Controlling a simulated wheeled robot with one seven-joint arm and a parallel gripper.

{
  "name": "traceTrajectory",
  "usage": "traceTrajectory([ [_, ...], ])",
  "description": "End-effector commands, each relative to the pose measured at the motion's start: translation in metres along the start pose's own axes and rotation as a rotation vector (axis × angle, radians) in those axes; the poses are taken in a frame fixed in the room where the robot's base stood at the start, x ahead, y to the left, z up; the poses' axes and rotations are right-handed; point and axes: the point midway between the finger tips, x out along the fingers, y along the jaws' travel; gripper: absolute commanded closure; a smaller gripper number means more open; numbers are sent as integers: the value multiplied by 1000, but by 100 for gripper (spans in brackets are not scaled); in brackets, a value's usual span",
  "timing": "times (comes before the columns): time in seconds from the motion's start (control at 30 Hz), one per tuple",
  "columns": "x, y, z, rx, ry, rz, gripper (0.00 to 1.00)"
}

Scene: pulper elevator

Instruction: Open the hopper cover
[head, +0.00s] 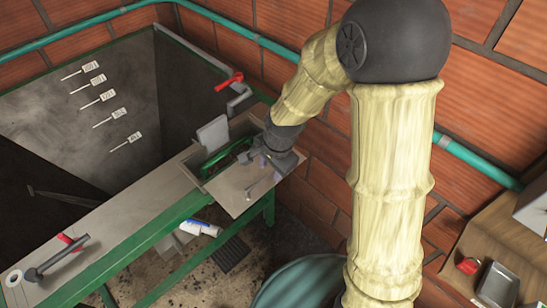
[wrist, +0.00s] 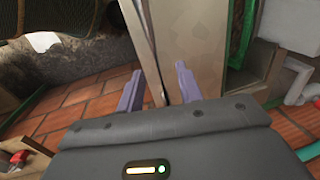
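The hopper (head: 197,160) is a small metal box at the right end of the green-framed bench. A flat grey metal plate, apparently the hopper cover (head: 232,192), lies slanted at its front right, with a short bar-like handle on it. My gripper (head: 258,158) is just above the plate's upper right part. In the wrist view my gripper (wrist: 158,92) has its two purple fingers apart, with the edge of a metal panel (wrist: 148,45) running between them. Contact with the panel is unclear. My wrist hides part of the hopper's right side.
A grey upright plate (head: 213,134) and a green part (head: 226,158) stand at the hopper. A red-handled valve (head: 229,81) is on the pipe behind. A deep tank is at left. A red-handled lever (head: 58,258) is on the bench. A wooden shelf (head: 478,235) is at right.

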Motion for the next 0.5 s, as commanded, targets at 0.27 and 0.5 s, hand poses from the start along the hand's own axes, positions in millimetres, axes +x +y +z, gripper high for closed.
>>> traceTrajectory([
  [0.27,-25,0,-1,1,3,-4,64],
  [0.5,-64,0,-1,1,4,-6,64],
])
